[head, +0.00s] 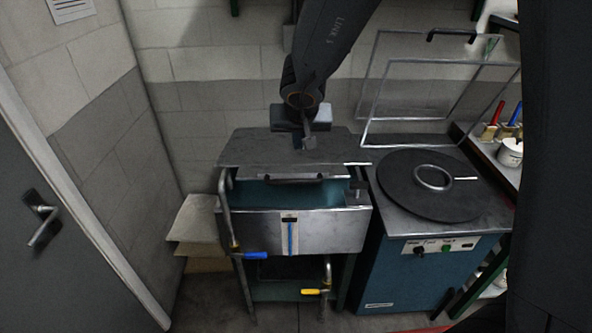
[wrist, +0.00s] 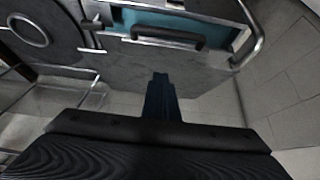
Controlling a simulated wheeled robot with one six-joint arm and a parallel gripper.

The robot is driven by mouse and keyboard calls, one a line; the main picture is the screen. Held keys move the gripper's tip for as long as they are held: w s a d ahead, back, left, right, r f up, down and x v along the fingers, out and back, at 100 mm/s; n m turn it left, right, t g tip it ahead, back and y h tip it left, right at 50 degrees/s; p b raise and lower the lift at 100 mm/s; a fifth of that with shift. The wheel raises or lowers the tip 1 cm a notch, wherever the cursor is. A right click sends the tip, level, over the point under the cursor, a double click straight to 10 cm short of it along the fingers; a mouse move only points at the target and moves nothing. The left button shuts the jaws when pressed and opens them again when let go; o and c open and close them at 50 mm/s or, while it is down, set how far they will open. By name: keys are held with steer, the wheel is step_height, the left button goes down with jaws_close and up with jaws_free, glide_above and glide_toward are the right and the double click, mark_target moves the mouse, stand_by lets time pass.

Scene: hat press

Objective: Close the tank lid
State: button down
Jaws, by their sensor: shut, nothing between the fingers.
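The tank (head: 340,230) is a metal-fronted box on a frame in the middle of the head view. Its grey lid (head: 250,147) lies over the top, with a dark bar handle (head: 293,180) at the front edge. A teal band shows between the lid's front edge and the metal front, so the lid looks partly raised; its exact angle is hard to tell. My gripper (head: 309,143) is shut and empty over the lid's rear half; contact cannot be told. In the wrist view, my shut fingers (wrist: 160,82) point toward the lid (wrist: 150,62) and handle (wrist: 168,37).
A blue unit (head: 425,275) with a round black cover (head: 428,185) stands close on the right. A wire-framed panel (head: 430,100) stands behind it. A grey door (head: 60,220) is at left. Blue (head: 262,255) and yellow (head: 315,292) valve levers sit low on the tank.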

steer(key=b, duration=0.3)
glide_above(296, 175)
steer(key=s, duration=0.1)
step_height(296, 175, down, 10)
steer(key=shift+r, duration=0.2)
steer(key=f+b, duration=0.1)
steer(key=s+f+b, duration=0.1)
steer(key=f+b, duration=0.1)
steer(key=shift+s+f+b, duration=0.1)
steer(key=shift+b, duration=0.2)
